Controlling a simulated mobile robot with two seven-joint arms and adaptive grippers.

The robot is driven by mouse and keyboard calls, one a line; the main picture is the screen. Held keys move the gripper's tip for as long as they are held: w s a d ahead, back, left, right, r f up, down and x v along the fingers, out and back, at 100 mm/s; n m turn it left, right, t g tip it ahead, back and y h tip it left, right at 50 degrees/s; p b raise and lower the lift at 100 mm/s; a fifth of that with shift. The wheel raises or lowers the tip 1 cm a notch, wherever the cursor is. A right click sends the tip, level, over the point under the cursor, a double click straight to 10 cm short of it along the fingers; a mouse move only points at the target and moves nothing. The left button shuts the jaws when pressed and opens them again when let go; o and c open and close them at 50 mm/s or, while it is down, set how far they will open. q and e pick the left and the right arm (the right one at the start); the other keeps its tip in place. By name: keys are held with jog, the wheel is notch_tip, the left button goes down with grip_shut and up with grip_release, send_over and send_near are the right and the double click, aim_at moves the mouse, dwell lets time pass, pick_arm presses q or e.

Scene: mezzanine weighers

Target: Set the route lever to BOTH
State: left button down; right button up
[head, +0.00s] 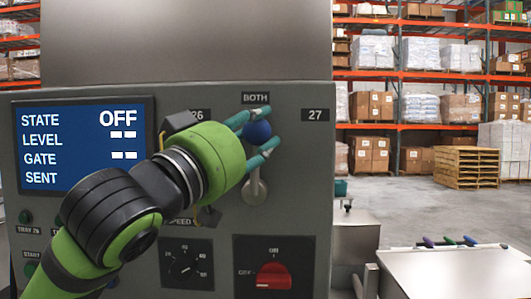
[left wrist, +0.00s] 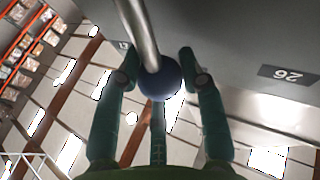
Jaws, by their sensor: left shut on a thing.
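The route lever is a grey metal shaft (head: 254,188) with a blue ball knob (head: 257,132) on the grey machine panel. It points up, with the knob just below the BOTH label (head: 255,98), between labels 26 (head: 197,115) and 27 (head: 315,114). My left gripper (head: 271,128) reaches in from the left with its teal fingers on either side of the knob, shut on it. The left wrist view shows the blue knob (left wrist: 160,80) between the fingers and the shaft (left wrist: 137,28) running up. Part of the shaft is hidden by a finger. My right gripper is not in view.
A blue screen (head: 82,145) reads STATE OFF. Below my arm are a speed dial (head: 185,263) and a red rotary switch (head: 273,276). At right stands a pale table (head: 455,275) with small coloured-handled items; open floor and pallet racks lie behind.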

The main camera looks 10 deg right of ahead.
pick_arm(q)
jog(key=shift+w+a+f+n, duration=0.15)
jog(key=shift+f+n, duration=0.1)
jog(key=shift+n, duration=0.15)
jog(key=c, duration=1)
grip_release()
jog(key=shift+r, duration=0.1)
jog(key=v, duration=1.2)
